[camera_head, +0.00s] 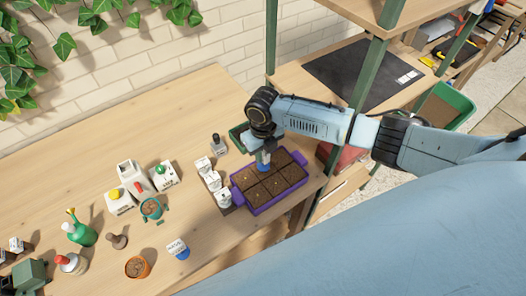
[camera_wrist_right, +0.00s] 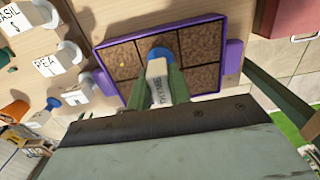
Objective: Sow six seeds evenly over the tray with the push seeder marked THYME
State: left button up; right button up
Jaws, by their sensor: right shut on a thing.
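The purple tray (camera_head: 238,199) stands near the table's right end, its compartments filled with brown soil; it also shows in the right wrist view (camera_wrist_right: 233,58). My right gripper (camera_wrist_right: 165,82) is shut on a white seeder (camera_wrist_right: 158,72) with a blue tip (camera_wrist_right: 160,53). Its label seems to read THYME. In the head view, the blue tip (camera_head: 263,167) is over the tray's back middle part; I cannot tell whether it touches the soil. A small yellow seed (camera_wrist_right: 122,64) lies in a compartment left of the tip. My left gripper is not in view.
White seeders stand left of the tray, with labels PEA (camera_wrist_right: 45,66) and BASIL (camera_wrist_right: 20,18). Farther left are a green spray bottle (camera_head: 80,233), an orange pot (camera_head: 137,267) and white containers (camera_head: 132,175). A green shelf post (camera_head: 270,40) stands behind the tray. The table's back left is clear.

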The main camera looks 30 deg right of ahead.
jog(key=shift+f+b, duration=0.35)
jog(key=shift+f, duration=0.2)
dwell(0.9)
notch_tip(320, 180, up, 3)
jog(key=p, duration=0.3)
dwell(0.3)
